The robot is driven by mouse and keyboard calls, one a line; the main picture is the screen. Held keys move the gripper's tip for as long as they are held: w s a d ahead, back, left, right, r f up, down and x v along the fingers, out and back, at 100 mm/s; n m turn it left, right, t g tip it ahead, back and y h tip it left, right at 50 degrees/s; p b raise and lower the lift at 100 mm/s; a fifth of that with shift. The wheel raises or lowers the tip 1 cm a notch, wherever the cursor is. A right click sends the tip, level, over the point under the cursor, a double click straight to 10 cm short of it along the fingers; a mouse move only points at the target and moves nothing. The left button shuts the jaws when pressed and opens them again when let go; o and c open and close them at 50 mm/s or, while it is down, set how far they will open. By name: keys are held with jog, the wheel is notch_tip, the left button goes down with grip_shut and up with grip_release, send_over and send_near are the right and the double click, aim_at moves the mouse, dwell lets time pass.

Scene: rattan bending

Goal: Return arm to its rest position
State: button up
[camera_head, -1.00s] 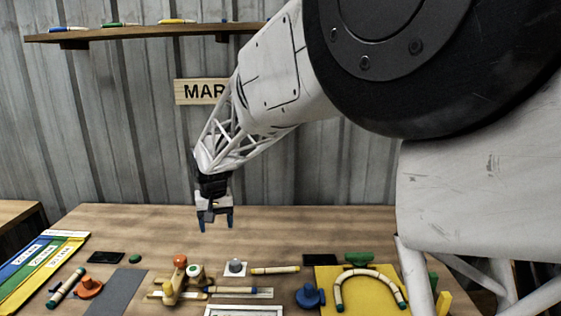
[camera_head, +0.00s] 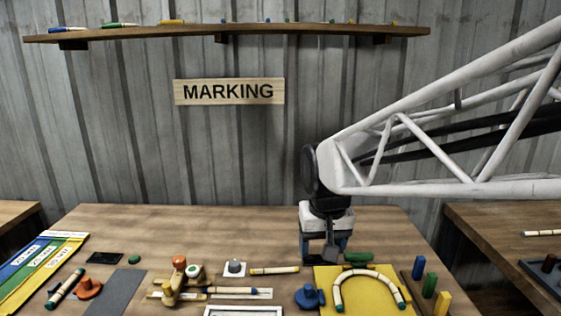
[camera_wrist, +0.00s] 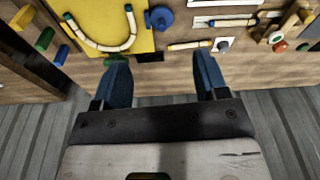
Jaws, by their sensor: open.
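My arm reaches in from the right in the head view. My gripper (camera_head: 326,250) hangs over the back right part of the table, behind the yellow board (camera_head: 330,300). In the wrist view my gripper (camera_wrist: 162,75) shows two blue fingers spread apart with nothing between them. The bent rattan piece (camera_head: 369,275) lies as an arch on the yellow board. It also shows in the wrist view (camera_wrist: 100,45).
A blue knob (camera_head: 309,296) sits left of the board. Green (camera_head: 429,284) and yellow (camera_head: 442,303) blocks stand to its right. A wall shelf (camera_head: 230,31) hangs above the MARKING sign (camera_head: 229,91). The table's back left (camera_head: 150,225) is clear.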

jog(key=s+d+f, duration=0.2)
jog(key=s+d, duration=0.3)
jog(key=s, duration=0.4)
jog(key=s+d+f+m, duration=0.1)
jog(key=s+d, duration=0.4)
jog(key=s, duration=0.3)
jog(key=shift+s+f+m+t+h, duration=0.3)
jog(key=shift+s+f+t, duration=0.1)
